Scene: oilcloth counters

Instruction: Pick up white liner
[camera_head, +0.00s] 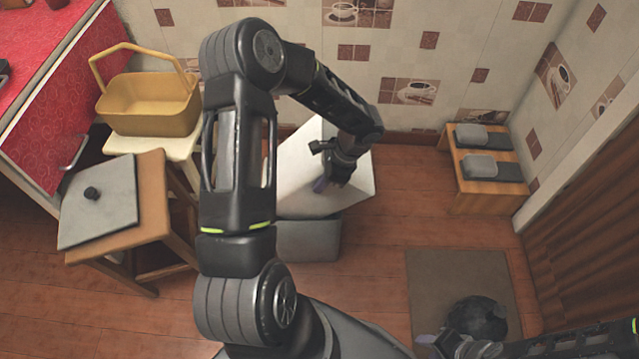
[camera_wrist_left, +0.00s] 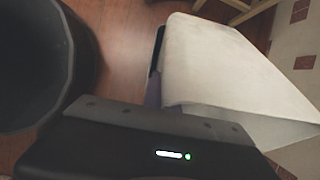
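The white liner (camera_head: 300,180), a pale open-sided box shape, stands tilted above and partly over a grey bin (camera_head: 308,240) by the wall. My left gripper (camera_head: 325,168) is at its near side and appears shut on its wall. In the left wrist view the liner (camera_wrist_left: 225,65) fills the upper right, with a dark finger (camera_wrist_left: 157,50) against its left edge. The other finger is hidden by the liner. My right gripper (camera_head: 440,345) is at the bottom edge, partly cut off, far from the liner. Its fingers are unclear.
A yellow basket (camera_head: 150,105) stands on a cream stool at left. A wooden stool (camera_head: 155,190) bears a grey lidlike board (camera_head: 98,203). A wooden bench (camera_head: 485,200) with grey items stands at right. A brown mat (camera_head: 430,280) lies in front; floor around it is clear.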

